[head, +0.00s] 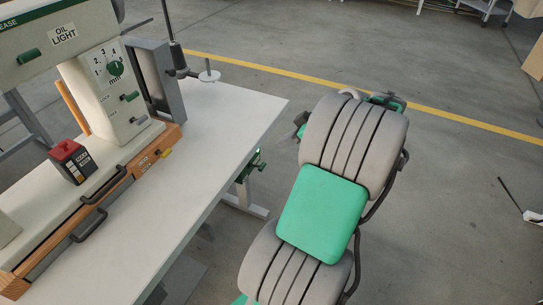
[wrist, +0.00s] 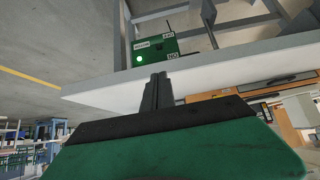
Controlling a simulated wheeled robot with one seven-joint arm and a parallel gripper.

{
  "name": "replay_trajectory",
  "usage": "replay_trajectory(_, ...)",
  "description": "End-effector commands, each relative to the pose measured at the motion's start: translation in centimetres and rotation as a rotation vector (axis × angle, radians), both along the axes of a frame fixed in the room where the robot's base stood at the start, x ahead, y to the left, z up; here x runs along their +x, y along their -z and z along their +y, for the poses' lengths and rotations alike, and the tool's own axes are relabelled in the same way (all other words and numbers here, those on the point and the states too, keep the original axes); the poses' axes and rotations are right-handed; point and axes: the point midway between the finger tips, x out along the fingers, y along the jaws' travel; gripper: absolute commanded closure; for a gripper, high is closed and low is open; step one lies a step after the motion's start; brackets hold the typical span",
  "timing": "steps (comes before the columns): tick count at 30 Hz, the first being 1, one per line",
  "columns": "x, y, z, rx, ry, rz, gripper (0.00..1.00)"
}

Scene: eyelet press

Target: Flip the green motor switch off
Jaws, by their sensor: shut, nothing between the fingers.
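The green motor switch is a box (wrist: 155,54) with a glowing green light and small white labels, beside the table slab in the wrist view. Which way its switch is set cannot be told. My gripper (wrist: 158,76) is shut and empty. Its dark fingertips point toward the box and sit just below it in the picture, overlapping the pale table edge. I cannot tell whether they touch the box.
The white table (head: 190,160) carries the press (head: 105,90) with green levers, and a red-topped box (head: 70,160). Grey table legs (wrist: 205,25) stand close to the green box.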

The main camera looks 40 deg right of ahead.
Motion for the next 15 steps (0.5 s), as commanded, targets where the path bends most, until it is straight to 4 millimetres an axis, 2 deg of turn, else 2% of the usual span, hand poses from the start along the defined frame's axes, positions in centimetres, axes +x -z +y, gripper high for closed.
replay_trajectory(15, 6.4, 7.7, 2.4, 0.003, -0.002, 0.003, 1.0)
